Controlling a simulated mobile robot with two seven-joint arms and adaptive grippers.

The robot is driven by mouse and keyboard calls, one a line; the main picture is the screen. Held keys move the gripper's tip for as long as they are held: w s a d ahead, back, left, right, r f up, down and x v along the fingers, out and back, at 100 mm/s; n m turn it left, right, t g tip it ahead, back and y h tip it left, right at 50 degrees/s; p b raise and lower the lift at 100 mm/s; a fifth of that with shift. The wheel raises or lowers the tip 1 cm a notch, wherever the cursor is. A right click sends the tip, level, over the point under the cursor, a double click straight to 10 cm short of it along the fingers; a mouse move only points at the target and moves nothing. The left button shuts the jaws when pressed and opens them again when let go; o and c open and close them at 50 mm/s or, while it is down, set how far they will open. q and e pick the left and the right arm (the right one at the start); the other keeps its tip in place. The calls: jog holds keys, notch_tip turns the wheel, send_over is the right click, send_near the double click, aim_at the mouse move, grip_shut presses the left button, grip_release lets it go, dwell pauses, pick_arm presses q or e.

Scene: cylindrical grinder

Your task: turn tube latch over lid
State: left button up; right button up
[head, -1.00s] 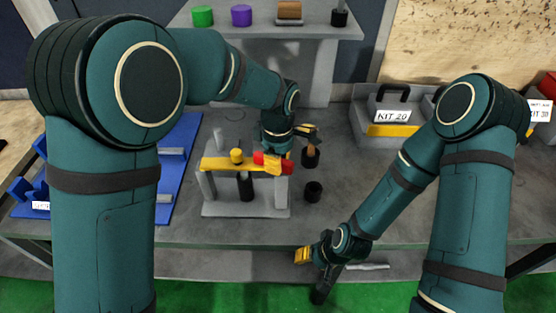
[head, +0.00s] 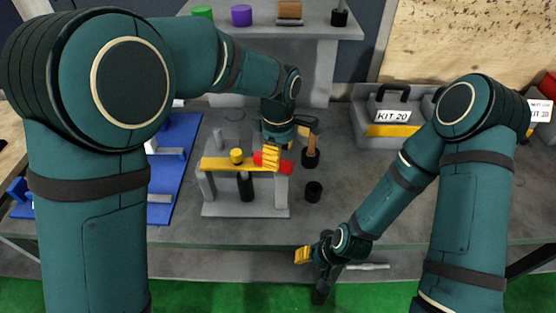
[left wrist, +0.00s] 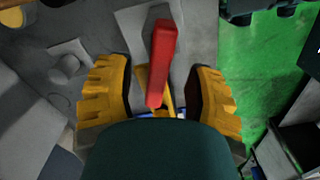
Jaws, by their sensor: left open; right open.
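A yellow bar-shaped lid (head: 218,164) with a yellow knob (head: 237,156) lies across a grey stand. A black tube (head: 245,188) hangs below it. The red latch (head: 286,167) is at the lid's right end, partly hidden by a yellow finger of my left gripper (head: 287,148). In the left wrist view the red latch (left wrist: 162,60) shows as a long bar between the two spread yellow fingers, with visible gaps on both sides. My left gripper is open. My right gripper (head: 312,272) is open and empty, low in front of the table's front edge.
A black holder with a brown-handled item (head: 311,155) stands close to the right of my left gripper. An empty black cup (head: 313,192) is right of the stand (head: 210,208). A blue tray (head: 183,140) lies left.

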pick_arm(q)
notch_tip(320, 180, up, 9)
dwell(0.3)
jog(key=shift+s+f, duration=0.1)
dwell(0.4)
